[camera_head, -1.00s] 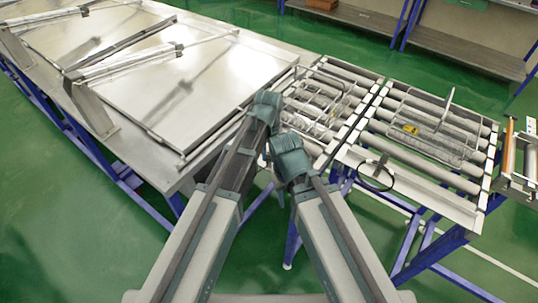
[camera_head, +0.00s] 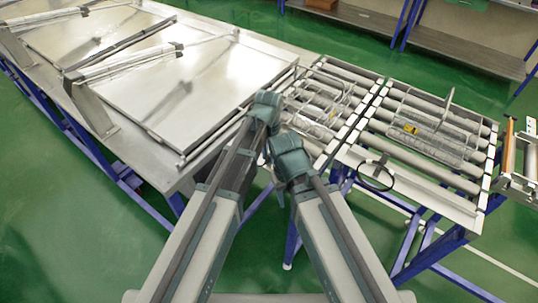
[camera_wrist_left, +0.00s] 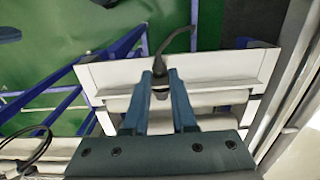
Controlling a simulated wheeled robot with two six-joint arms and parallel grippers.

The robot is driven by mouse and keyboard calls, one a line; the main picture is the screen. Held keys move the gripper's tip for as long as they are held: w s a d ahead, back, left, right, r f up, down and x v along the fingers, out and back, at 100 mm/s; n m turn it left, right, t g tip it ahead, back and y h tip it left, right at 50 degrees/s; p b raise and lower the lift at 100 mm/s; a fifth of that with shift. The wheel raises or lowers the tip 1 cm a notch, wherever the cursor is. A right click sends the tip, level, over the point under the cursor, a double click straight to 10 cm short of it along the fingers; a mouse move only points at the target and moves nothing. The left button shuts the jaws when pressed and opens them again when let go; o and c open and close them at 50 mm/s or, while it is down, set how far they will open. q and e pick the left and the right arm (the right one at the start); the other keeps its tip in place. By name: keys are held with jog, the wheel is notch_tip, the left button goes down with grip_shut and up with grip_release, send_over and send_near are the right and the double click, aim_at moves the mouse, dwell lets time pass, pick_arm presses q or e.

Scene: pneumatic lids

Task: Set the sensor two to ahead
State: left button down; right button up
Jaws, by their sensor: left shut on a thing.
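In the left wrist view, a small dark sensor (camera_wrist_left: 160,94) with a black cable sits at the pale rail (camera_wrist_left: 216,70) of a roller conveyor. My left gripper (camera_wrist_left: 160,77) has its two blue fingers on either side of the sensor and is shut on it. The cable rises from the sensor beyond the fingertips. I cannot read which way the sensor faces. In the head view the held sensor is hidden behind my arms. A second sensor (camera_head: 379,163) with a looped black cable is on the front rail of the right conveyor section. My right gripper's fingers are hidden.
Wire baskets stand on the left rollers (camera_head: 316,100) and right rollers (camera_head: 430,132); the right one holds an item with a yellow label (camera_head: 411,128). A large metal table (camera_head: 190,65) with clamp arms lies at left. Green floor is open in front.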

pick_arm(q)
jog(key=c, duration=0.7)
grip_release()
notch_tip(320, 180, up, 14)
jog(key=p, duration=1.3)
jog(key=shift+f+p, duration=0.1)
jog(key=shift+p, duration=0.3)
jog(key=s+a+f+n+b, duration=0.1)
jog(key=s+a+f+b, duration=0.1)
jog(key=s+f+b, duration=0.3)
jog(key=s+a+f+n+b, duration=0.1)
jog(key=s+a+f+b, duration=0.1)
jog(key=s+f+b, duration=0.3)
jog(key=s+a+f+n+y+b, duration=0.1)
jog(key=s+f+b, duration=0.4)
jog(key=s, duration=0.1)
jog(key=shift+a, duration=0.4)
